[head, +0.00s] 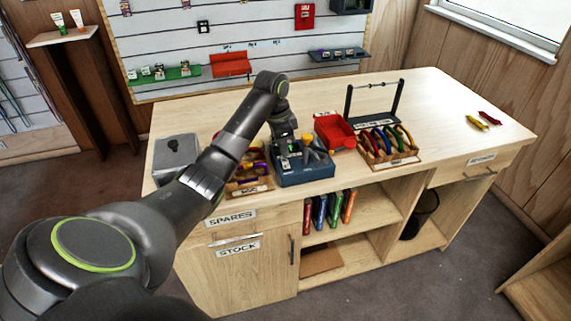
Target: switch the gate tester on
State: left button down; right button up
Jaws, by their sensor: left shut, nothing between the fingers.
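What looks like the gate tester is a dark blue box (305,176) near the front edge of the wooden bench, with small fittings on its top. My left arm reaches in from the lower left and bends down over this box. My left gripper (290,146) is shut and empty at the rear left part of the box's top. I cannot tell whether the fingertips touch it. The gripper and wrist hide part of the top, and the switch is too small to make out. My right gripper is not in view.
A wooden tray marked as a bin (250,187) stands close left of the box, partly behind my arm. A grey metal case (176,157) is further left. A red bin (334,131) and a rack of coloured carabiners (388,143) stand right. The bench top (450,110) is mostly clear further right.

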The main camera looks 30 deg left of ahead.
aim_at(284, 160)
pick_arm(q)
jog(key=shift+f, duration=0.1)
dwell(0.3)
jog(key=shift+f, duration=0.9)
dwell(0.4)
jog(key=shift+r, duration=0.1)
notch_tip(284, 160, up, 7)
jog(key=p, duration=0.8)
dwell(0.3)
